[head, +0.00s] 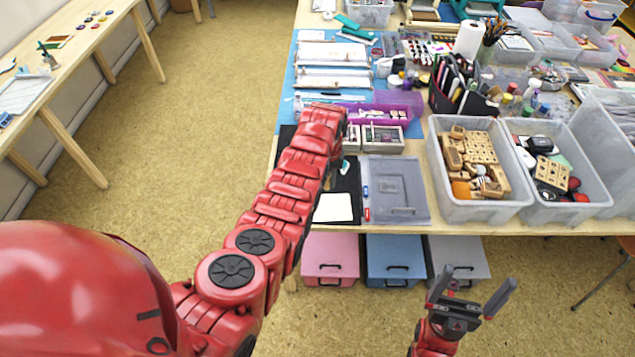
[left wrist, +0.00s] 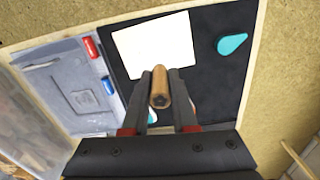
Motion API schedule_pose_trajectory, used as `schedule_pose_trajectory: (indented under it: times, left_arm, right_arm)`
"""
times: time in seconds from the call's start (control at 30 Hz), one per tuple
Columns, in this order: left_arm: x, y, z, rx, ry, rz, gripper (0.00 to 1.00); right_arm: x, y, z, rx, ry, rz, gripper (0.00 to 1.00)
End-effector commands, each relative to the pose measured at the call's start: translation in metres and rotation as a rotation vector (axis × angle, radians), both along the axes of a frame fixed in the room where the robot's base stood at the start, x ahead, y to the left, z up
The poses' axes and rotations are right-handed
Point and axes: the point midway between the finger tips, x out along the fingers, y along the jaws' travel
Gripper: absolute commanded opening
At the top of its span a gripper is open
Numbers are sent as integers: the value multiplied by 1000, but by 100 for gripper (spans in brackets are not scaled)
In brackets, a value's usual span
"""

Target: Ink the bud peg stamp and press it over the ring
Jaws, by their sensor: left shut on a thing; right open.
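My left gripper (left wrist: 160,95) is shut on a wooden peg stamp (left wrist: 160,84), whose end shows a small dark star- or flower-like mark. In the left wrist view the peg is in front of the lower edge of a white card (left wrist: 155,44); whether it touches anything I cannot tell. The card also shows in the head view (head: 333,209), on a black mat (head: 350,183). No ring can be made out on it. My right gripper (head: 472,288) is open and empty, in front of the table.
A teal drop-shaped thing (left wrist: 232,43) lies on the mat. A grey lidded case (head: 396,188) with red and blue clips stands beside the mat. Clear bins (head: 480,208) of wooden blocks stand further right. Drawers (head: 330,262) are under the table edge.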

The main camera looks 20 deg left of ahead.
Motion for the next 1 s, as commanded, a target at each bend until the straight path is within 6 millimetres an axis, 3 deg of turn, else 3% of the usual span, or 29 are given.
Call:
schedule_pose_trajectory:
  times: [0.2, 0.47, 0.8, 1.0]
  left_arm:
    - [-15, 24, -22, -1, -6, 9, 0]
    - [-17, 25, -40, -4, -2, 8, 0]
    - [-16, 24, -77, -3, -5, 8, 0]
    - [-17, 24, -85, -3, -3, 8, 0]
  right_arm:
    - [0, 0, 9, 0, 0, 0, 100]
    - [0, 0, -3, 0, 0, 0, 100]
    - [0, 0, -29, 0, 0, 0, 100]
    - [0, 0, -34, 0, 0, 0, 100]
